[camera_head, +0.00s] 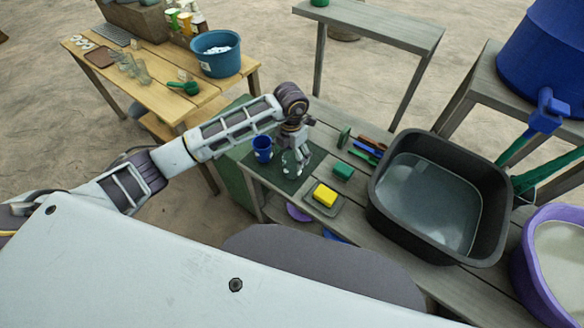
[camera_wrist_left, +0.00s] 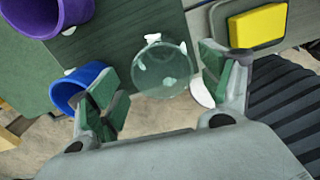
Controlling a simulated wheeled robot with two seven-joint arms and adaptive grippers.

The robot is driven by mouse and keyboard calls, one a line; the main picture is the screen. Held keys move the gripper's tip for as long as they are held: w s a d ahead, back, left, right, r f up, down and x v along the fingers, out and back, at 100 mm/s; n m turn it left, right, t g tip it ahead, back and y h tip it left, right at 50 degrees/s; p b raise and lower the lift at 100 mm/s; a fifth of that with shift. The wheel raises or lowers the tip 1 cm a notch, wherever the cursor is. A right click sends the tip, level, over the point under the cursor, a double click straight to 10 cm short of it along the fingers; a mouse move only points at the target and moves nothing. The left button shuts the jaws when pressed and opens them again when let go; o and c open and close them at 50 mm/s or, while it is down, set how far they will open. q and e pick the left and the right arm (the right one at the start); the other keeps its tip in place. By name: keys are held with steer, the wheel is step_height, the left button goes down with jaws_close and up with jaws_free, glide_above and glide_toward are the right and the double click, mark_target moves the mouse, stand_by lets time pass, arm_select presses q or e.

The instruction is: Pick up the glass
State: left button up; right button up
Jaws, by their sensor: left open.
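A clear glass (camera_wrist_left: 162,70) stands on a dark green mat (camera_wrist_left: 125,42). It shows between the two spread fingers of my left gripper (camera_wrist_left: 163,92) in the left wrist view. The fingers have green pads, and a gap shows on the glass's left side; contact on the right is unclear. In the head view my left gripper (camera_head: 296,152) points down over the mat (camera_head: 272,174), and the glass (camera_head: 289,164) is partly hidden by it. My right gripper is not in view.
A blue cup (camera_head: 262,149) stands close left of the glass; a purple cup (camera_wrist_left: 48,14) shows in the wrist view. A yellow sponge (camera_head: 325,195), green block (camera_head: 343,171) and black basin (camera_head: 455,195) are right. Other glasses (camera_head: 133,68) are on the wooden table.

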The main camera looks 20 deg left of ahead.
arm_select(q)
steer(key=shift+f, duration=0.95)
step_height(320, 180, down, 4)
steer(key=shift+d+f+p, duration=0.1)
steer(key=shift+d+p, duration=0.05)
steer(key=shift+p, duration=0.15)
steer(key=shift+f, duration=0.3)
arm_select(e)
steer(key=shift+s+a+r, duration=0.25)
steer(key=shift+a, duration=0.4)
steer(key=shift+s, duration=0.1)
arm_select(q)
steer(key=c, duration=1.1)
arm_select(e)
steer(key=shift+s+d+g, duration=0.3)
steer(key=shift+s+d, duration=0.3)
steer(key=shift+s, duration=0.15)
